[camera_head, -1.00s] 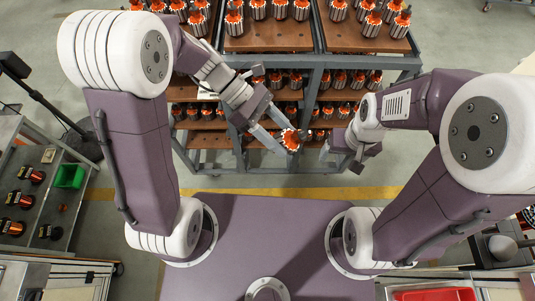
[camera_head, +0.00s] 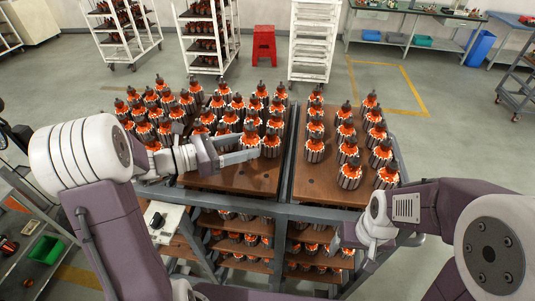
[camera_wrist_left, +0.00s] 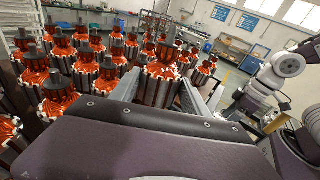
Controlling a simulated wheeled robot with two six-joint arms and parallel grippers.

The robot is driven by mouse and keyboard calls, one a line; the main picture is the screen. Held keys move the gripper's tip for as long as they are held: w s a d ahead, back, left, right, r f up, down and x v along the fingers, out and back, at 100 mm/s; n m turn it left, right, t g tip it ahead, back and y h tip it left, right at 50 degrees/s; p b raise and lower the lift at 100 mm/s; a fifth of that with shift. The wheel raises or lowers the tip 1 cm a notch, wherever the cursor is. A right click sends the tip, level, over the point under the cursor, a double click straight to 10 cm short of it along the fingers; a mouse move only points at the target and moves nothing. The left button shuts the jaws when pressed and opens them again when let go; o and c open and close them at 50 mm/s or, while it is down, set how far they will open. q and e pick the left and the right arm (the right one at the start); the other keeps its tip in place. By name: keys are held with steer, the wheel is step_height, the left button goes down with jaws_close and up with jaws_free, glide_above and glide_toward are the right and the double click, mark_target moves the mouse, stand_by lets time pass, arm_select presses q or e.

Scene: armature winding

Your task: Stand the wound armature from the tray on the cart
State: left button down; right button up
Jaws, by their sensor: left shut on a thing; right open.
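My left gripper (camera_head: 258,152) is shut on a wound armature (camera_head: 271,147) with orange windings and a dark top. The armature is upright over the front part of the cart's middle wooden board (camera_head: 235,180), just in front of the standing rows. In the left wrist view the same armature (camera_wrist_left: 158,84) sits between the two fingers. I cannot tell whether its base touches the board. My right gripper (camera_head: 345,235) is open and empty, low in front of the cart's right part. No tray that I can identify is in view.
Several armatures stand in rows on the cart's boards. The right board (camera_head: 325,185) has bare wood in front and down its middle. The grey cart frame (camera_head: 290,212) has loaded lower shelves. A red stool (camera_head: 264,45) and white racks (camera_head: 314,40) stand behind.

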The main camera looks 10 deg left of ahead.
mark_target(236, 175)
arm_select(q)
steer(key=shift+t+h, duration=0.4)
steer(key=shift+t, duration=0.5)
steer(key=a+f+b, duration=0.1)
steer(key=s+a+f+b, duration=0.1)
steer(key=a+f+b, duration=0.1)
steer(key=shift+a+f, duration=0.1)
steer(key=shift+w+f+b, duration=0.1)
steer(key=shift+f+b, duration=0.25)
steer(key=shift+b, duration=0.15)
steer(key=shift+w+d+f, duration=0.1)
steer(key=shift+d+f, duration=0.05)
steer(key=shift+d, duration=0.05)
arm_select(e)
steer(key=f, duration=0.4)
steer(key=shift+s+a, duration=0.3)
steer(key=shift+s, duration=0.1)
arm_select(q)
steer(key=shift+a, duration=0.15)
arm_select(e)
steer(key=shift+s+a+r, duration=0.1)
steer(key=shift+r, duration=0.1)
arm_select(q)
steer(key=shift+f+b, duration=0.9)
steer(key=shift+f, duration=0.25)
arm_select(e)
steer(key=shift+f, duration=0.95)
arm_select(q)
steer(key=shift+c, duration=2.3)
jaws_free()
